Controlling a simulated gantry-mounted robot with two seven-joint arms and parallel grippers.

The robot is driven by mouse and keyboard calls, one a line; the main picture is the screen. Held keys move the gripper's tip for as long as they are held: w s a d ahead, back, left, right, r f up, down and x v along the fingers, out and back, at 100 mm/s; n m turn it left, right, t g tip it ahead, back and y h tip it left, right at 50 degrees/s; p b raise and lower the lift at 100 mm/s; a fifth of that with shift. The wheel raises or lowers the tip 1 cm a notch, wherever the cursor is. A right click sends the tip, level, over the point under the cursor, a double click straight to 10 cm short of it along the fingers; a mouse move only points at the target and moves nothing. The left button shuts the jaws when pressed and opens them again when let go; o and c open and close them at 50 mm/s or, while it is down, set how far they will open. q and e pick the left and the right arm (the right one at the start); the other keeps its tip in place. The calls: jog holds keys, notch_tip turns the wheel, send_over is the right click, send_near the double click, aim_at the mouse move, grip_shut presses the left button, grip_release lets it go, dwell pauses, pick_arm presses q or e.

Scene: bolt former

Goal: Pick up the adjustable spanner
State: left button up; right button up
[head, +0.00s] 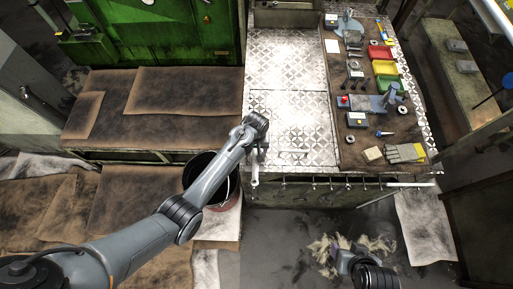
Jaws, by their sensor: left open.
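I cannot make out the adjustable spanner for certain among the small tools. Several small things hang from a pale rail (345,184) along the front edge of the workbench, too small to identify. My left gripper (256,142) is open at the bench's front left corner, above the left end of the rail. It appears empty, and its fingers are small and partly hidden by its own wrist. Part of my right arm, with what looks like its gripper (346,262), shows low at the right, over the floor in front of the bench. Its jaws are not clear.
The bench's patterned metal top (290,110) is mostly clear. A dark bucket (222,190) stands left of the bench.

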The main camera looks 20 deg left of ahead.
aim_at(256, 151)
pick_arm(q)
notch_tip(256, 151, up, 10)
jog(key=shift+r, duration=0.25)
dwell(0.3)
jog(key=shift+o, duration=0.3)
